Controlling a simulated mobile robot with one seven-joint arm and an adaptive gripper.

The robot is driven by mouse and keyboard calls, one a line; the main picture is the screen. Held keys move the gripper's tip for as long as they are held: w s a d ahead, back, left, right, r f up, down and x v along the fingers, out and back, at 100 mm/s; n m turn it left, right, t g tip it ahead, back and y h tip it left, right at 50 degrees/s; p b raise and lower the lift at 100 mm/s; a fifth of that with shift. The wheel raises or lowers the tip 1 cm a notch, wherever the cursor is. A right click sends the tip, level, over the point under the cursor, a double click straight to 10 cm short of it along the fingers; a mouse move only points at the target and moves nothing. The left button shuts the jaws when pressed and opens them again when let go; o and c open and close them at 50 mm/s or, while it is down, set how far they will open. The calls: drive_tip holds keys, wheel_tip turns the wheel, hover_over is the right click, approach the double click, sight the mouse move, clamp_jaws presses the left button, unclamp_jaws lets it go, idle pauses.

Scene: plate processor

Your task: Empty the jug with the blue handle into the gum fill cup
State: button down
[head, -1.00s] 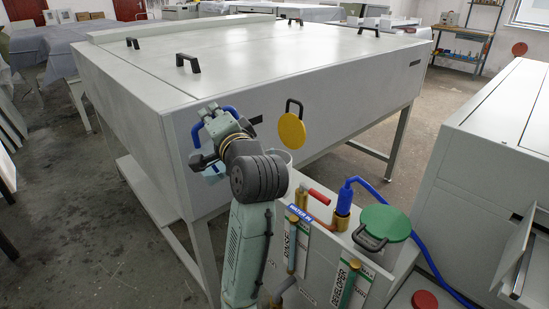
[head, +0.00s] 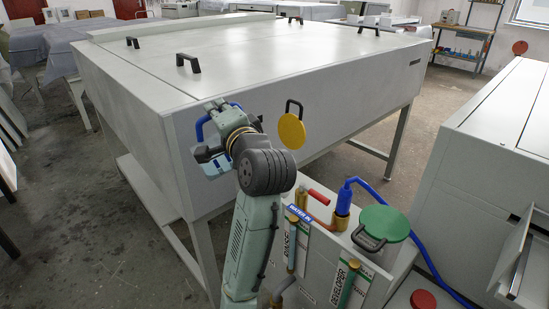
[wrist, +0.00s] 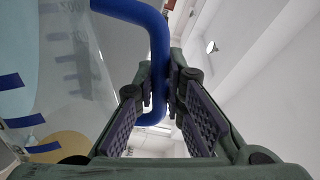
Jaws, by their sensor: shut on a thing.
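My gripper (head: 222,148) is shut on the blue handle (wrist: 158,50) of the jug, in front of the big grey machine's near side in the head view. In the wrist view the handle passes between the two finger pads. The clear jug body (wrist: 75,65), with blue marks on its wall, fills the left of that view. In the head view a curved part of the blue handle (head: 200,124) shows beside my gripper, while most of the jug is hidden. I cannot tell its liquid level. The gum fill cup cannot be made out now; my arm covers that area.
The big grey machine (head: 270,65) stands behind my gripper. A yellow disc with a black handle (head: 291,128) is on its side. At right are a control box with a red lever (head: 319,197), a blue hose (head: 345,195) and a green lid (head: 385,223). Open floor (head: 90,230) lies at left.

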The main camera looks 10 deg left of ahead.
sight(237, 103)
drive_tip(key=shift+m, duration=0.9)
drive_tip(key=shift+w+d+r+p, duration=0.45)
drive_tip(key=shift+w+d+p, duration=0.15)
drive_tip(key=shift+w+d, duration=0.1)
drive_tip(key=shift+w+d+r+p, duration=0.4)
drive_tip(key=shift+w+d+p, duration=0.2)
drive_tip(key=shift+d, duration=0.2)
drive_tip(key=s+a+f+n+b, duration=0.1)
drive_tip(key=s+a+b, duration=0.1)
drive_tip(key=s+a+f+n+b, duration=0.1)
drive_tip(key=a+f+n+b, duration=0.1)
drive_tip(key=shift+s+a+f, duration=0.2)
drive_tip(key=shift+s+f, duration=0.05)
drive_tip(key=shift+s, duration=0.1)
drive_tip(key=shift+r, duration=0.15)
drive_tip(key=shift+s+a+f+n, duration=0.15)
drive_tip(key=shift+s+f+n, duration=0.05)
drive_tip(key=shift+f+n, duration=0.2)
drive_tip(key=s+a+f+n+b, duration=0.3)
drive_tip(key=a+f+n+b, duration=0.1)
drive_tip(key=f, duration=0.4)
drive_tip(key=s+a+f+n+b, duration=0.3)
drive_tip(key=a+f+n+b, duration=0.1)
drive_tip(key=f+n+b, duration=0.3)
drive_tip(key=shift+s+f+n, duration=0.4)
drive_tip(key=shift+f+n, duration=0.4)
drive_tip(key=shift+f, duration=0.4)
